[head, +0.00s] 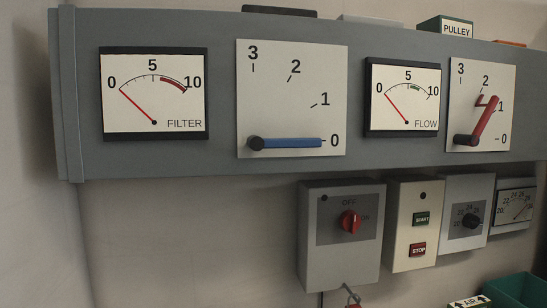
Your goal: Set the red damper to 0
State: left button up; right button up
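The red damper lever (485,122) is on a white scale plate (464,85) at the right of the grey panel. Its dark pivot is at the plate's lower left. The lever slants up and right, its tip between the 1 and 2 marks, closer to 1 and partly covering that mark. A red handle piece (487,100) juts left from the tip. The 0 mark is at the plate's lower right, clear of the lever. Neither of my grippers is in view.
A blue lever (290,142) lies level at 0 on another plate. FILTER (175,105) and FLOW (418,108) gauges read near 0. Below hang a red-knob switch box (340,255), a START/STOP box (402,250) and a dial box (480,190). A green bin (520,290) is lower right.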

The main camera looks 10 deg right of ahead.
aim_at(473, 140)
jog(key=k+j+z, duration=0.15)
jog(key=z, duration=1.35)
